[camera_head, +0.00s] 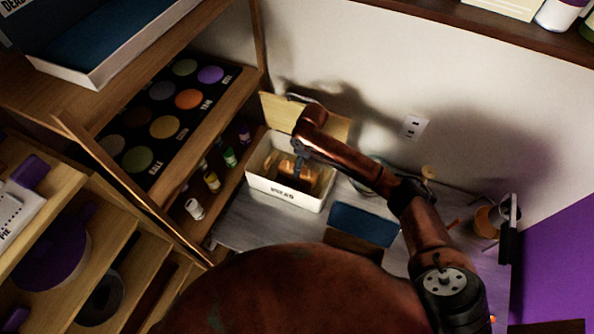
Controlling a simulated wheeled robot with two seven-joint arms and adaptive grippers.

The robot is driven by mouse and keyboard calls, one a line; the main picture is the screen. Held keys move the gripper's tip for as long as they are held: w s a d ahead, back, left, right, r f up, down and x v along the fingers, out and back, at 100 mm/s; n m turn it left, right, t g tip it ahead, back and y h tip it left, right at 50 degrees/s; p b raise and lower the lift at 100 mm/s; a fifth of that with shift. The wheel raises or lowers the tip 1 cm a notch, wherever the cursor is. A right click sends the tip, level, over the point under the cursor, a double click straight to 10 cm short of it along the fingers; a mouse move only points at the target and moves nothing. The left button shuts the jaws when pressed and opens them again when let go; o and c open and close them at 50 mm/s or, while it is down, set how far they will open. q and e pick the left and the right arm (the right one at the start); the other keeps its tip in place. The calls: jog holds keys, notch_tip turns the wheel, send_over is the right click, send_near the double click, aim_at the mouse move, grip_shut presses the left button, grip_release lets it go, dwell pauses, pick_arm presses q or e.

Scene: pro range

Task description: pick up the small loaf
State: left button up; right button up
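A white box (283,196) with dark lettering on its front stands on the grey worktop against the wall, its top open. Inside it is a small brown thing (288,168) that looks like the small loaf, partly hidden. My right arm comes in from the lower right and bends down over the box. My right gripper (299,174) reaches into the box at the brown thing. The fingers are small and dark, so I cannot tell whether they are closed on it. My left gripper is not in view.
A wooden shelf unit with small bottles (229,156) stands close to the left of the box. Brown cups (487,221) stand further right. A wall socket (413,127) is behind.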

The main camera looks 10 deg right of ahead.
jog(key=shift+w+f, duration=0.25)
jog(key=shift+f, duration=0.25)
jog(key=shift+a+f, duration=0.1)
jog(key=shift+f, duration=0.15)
notch_tip(320, 180, down, 2)
jog(key=shift+a+f, duration=0.1)
jog(key=f, duration=0.3)
jog(key=shift+w+a+f+p, duration=0.2)
jog(key=shift+a+f+p, duration=0.1)
jog(key=shift+p, duration=0.1)
jog(key=shift+f, duration=0.35)
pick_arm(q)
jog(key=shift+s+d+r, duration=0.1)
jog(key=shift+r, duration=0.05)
pick_arm(e)
jog(key=shift+f, duration=0.15)
jog(key=shift+c, duration=0.7)
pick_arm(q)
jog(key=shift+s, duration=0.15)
pick_arm(e)
jog(key=c, duration=1.3)
